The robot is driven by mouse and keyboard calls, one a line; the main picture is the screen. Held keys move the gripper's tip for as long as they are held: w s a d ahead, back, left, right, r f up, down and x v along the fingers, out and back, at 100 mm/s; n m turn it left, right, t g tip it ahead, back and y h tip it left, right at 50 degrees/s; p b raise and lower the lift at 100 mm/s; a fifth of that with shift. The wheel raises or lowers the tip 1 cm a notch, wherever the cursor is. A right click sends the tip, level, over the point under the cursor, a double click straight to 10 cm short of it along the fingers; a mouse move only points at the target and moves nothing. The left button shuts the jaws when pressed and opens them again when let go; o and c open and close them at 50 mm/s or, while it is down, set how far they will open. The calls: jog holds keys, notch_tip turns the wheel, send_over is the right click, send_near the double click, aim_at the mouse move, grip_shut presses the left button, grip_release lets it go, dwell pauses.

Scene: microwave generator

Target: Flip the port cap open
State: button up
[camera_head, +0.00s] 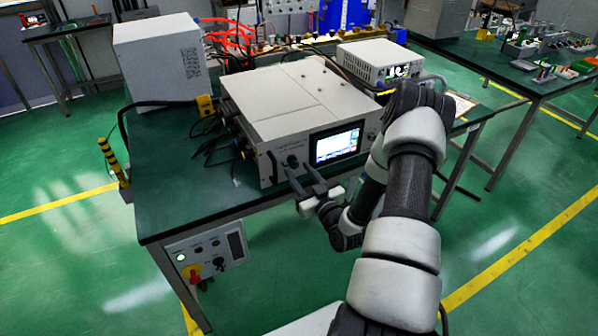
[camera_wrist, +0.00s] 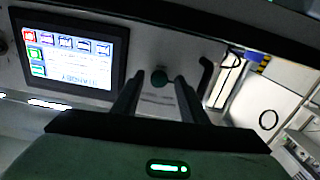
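The microwave generator (camera_head: 290,98) is a pale box on the green table, its front panel facing me. I cannot tell whether the fingers touch the cap.
A lit screen (camera_head: 337,145) is beside the fitting; it is also at left in the wrist view (camera_wrist: 68,55). A dark panel handle (camera_wrist: 205,76) is close to one finger. Cables (camera_head: 212,140) crowd the generator's left side. A white box (camera_head: 160,62) stands behind.

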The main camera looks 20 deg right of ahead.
jog(key=shift+w, duration=0.4)
grip_shut()
jog(key=shift+f, duration=0.1)
jog(key=shift+a+f+m+b, duration=0.5)
jog(key=shift+m+b, duration=0.7)
jog(key=shift+m, duration=1.5)
jog(key=shift+a+f+m+b, duration=0.25)
jog(key=shift+a+m+b, duration=0.65)
jog(key=shift+m, duration=1.8)
jog(key=shift+a+f+m+b, duration=0.35)
jog(key=shift+m+b, duration=1.15)
jog(key=shift+m, duration=1.2)
